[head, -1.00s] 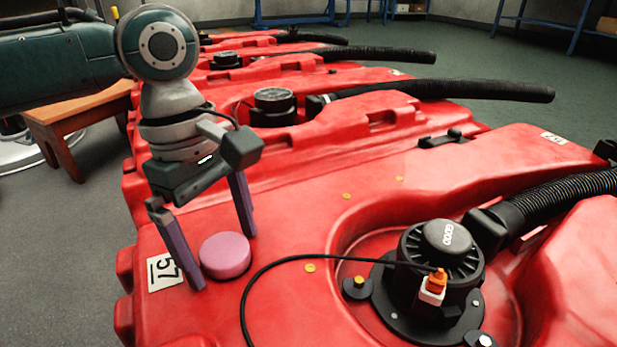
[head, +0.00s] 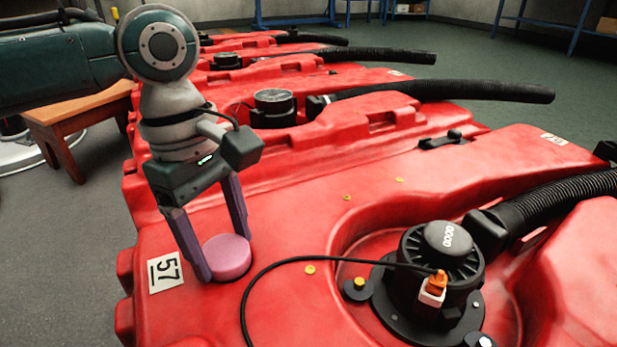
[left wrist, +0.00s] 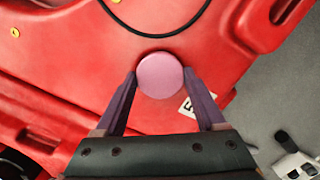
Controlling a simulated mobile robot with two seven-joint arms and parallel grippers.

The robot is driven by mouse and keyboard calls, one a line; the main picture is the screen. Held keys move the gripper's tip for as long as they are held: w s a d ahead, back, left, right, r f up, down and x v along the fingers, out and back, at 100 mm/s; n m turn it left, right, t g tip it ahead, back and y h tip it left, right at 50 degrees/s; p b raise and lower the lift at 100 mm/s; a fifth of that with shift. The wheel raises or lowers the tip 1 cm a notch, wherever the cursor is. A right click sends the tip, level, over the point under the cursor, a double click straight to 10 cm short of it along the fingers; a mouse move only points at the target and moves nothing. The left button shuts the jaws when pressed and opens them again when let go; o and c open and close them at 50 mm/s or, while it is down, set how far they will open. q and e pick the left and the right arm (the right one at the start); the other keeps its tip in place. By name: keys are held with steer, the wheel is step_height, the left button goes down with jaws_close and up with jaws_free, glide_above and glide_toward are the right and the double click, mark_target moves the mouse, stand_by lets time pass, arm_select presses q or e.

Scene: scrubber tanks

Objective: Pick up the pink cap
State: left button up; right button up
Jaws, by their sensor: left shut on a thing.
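The pink cap (head: 227,258) is a round, flat-topped disc at the near left of the red tank (head: 300,215). My left gripper (head: 227,255) comes down over it from above. Its two purple fingers are closed in on opposite sides of the cap, and the gripper is shut on it. In the left wrist view the pink cap (left wrist: 160,75) sits between the tips of my left gripper (left wrist: 161,80). The cap still appears down at the tank's surface. My right gripper does not show.
A black motor unit (head: 440,265) with an orange and white plug stands to the right, its black cable (head: 300,259) curving close beside the cap. More red tanks with black hoses (head: 460,90) lie behind.

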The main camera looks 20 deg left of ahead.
arm_select(q)
steer(key=shift+r, duration=0.1)
step_height(320, 180, up, 20)
steer(key=p, duration=1.5)
steer(key=shift+p, duration=0.4)
steer(key=shift+r+p, duration=0.9)
steer(key=shift+p, duration=0.7)
step_height(320, 180, up, 5)
steer(key=p, duration=0.8)
glide_above(223, 250)
